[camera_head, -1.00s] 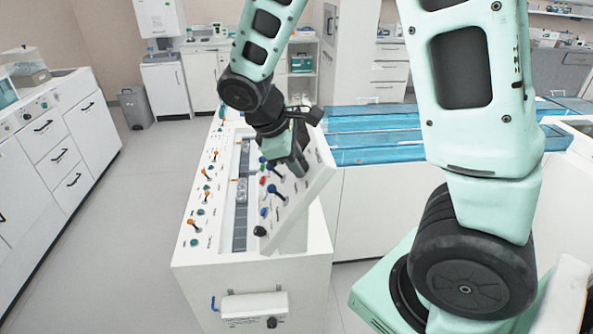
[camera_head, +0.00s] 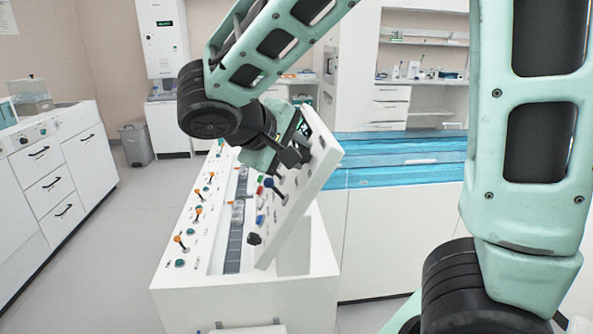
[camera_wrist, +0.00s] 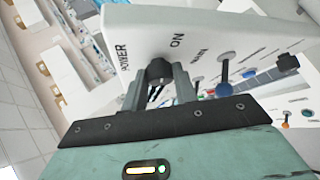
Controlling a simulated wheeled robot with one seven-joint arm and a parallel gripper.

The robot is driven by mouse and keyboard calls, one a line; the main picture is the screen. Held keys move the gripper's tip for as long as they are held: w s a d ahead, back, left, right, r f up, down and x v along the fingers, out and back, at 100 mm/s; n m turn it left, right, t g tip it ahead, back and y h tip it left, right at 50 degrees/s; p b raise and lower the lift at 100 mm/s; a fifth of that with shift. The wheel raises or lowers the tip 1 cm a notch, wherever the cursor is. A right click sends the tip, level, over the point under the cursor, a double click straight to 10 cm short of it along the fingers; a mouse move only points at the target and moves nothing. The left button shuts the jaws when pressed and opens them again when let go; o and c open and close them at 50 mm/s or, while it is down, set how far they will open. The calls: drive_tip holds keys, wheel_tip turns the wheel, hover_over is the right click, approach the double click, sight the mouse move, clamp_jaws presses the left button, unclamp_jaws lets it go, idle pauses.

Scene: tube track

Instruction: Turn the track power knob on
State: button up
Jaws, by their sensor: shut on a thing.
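The track power knob (camera_wrist: 158,69) is a small black knob on a tilted white panel (camera_wrist: 205,35). In the wrist view it sits between the two fingers of my gripper (camera_wrist: 160,82), which are shut on it. "POWER" is printed left of the knob and "ON" right of it. I cannot tell which way the knob points. In the head view my gripper (camera_head: 292,158) is at the upper part of the tilted panel (camera_head: 322,158), and the knob is hidden there by the gripper.
The panel stands on a white console (camera_head: 245,292) with several levers and coloured buttons. Blue-covered tanks (camera_head: 400,160) stand behind. The floor (camera_head: 112,245) at left is clear.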

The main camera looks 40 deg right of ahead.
drive_tip(key=shift+a+f+m+h+b, duration=0.15)
drive_tip(key=shift+m+h+b, duration=0.35)
drive_tip(key=shift+m+b, duration=0.3)
drive_tip(key=o, duration=1)
drive_tip(key=shift+c, duration=0.2)
drive_tip(key=v, duration=1.7)
drive_tip(key=shift+a+b, duration=0.15)
drive_tip(key=shift+b, duration=0.3)
